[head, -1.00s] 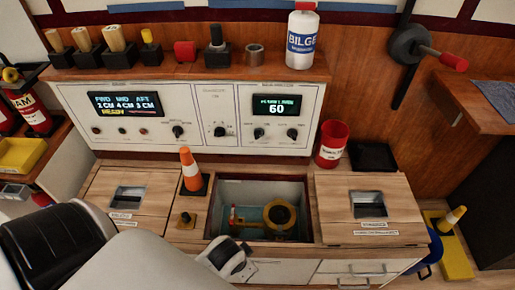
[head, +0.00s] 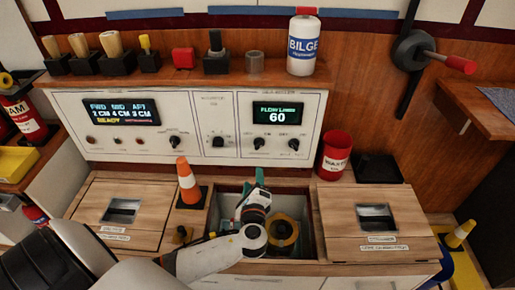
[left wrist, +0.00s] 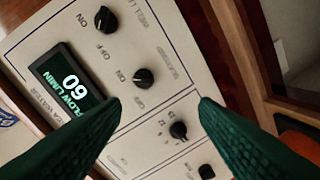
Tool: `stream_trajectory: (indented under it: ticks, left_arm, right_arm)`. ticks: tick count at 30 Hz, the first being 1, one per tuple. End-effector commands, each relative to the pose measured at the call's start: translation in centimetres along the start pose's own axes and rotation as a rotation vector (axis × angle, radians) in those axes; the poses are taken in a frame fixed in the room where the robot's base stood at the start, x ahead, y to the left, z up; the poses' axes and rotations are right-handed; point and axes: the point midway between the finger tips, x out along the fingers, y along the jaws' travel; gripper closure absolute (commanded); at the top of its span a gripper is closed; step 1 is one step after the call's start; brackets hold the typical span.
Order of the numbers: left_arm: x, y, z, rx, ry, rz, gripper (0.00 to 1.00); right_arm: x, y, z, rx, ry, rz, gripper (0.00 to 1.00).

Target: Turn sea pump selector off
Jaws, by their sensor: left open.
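The white control panel (head: 190,115) stands upright at the back. Its right section has a lit display (head: 278,111) reading 60 above two black knobs, a left one (head: 258,144) and a right one (head: 293,144). In the left wrist view these are the middle knob (left wrist: 143,78) and the top knob (left wrist: 105,18), with ON and OFF marks. I cannot read which is the sea pump selector. My left gripper (head: 252,190), with green fingers, is open and empty in front of and below the panel, touching no knob. My right gripper is not in view.
An open bin (head: 312,240) with a yellow ring (head: 283,232) lies below my left gripper. An orange cone (head: 188,182) stands left of it, a red cup (head: 334,157) to the right. Space before the panel's right section is clear.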

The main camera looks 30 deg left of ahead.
Motion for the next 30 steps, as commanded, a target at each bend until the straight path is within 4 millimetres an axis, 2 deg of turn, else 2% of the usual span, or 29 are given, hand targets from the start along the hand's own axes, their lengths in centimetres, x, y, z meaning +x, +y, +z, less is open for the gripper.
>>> stream_trajectory:
  ticks: [3,8,21,25,30]
  left_arm:
    - [1.3,1.2,0.1,0.119,0.018,0.092,0.45]
    - [2.8,1.6,0.1,0.152,0.025,0.117,0.45]
    - [11.0,2.5,0.0,0.145,0.024,0.113,0.45]
    - [12.5,2.7,-0.1,0.144,0.024,0.113,0.45]
    - [13.2,2.8,-0.1,0.144,0.022,0.111,0.45]
  right_arm:
    - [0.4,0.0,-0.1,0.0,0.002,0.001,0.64]
    - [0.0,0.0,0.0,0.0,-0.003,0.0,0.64]
    - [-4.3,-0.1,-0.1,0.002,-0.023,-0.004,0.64]
    - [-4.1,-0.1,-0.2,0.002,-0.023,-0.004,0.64]
    - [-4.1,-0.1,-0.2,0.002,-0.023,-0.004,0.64]
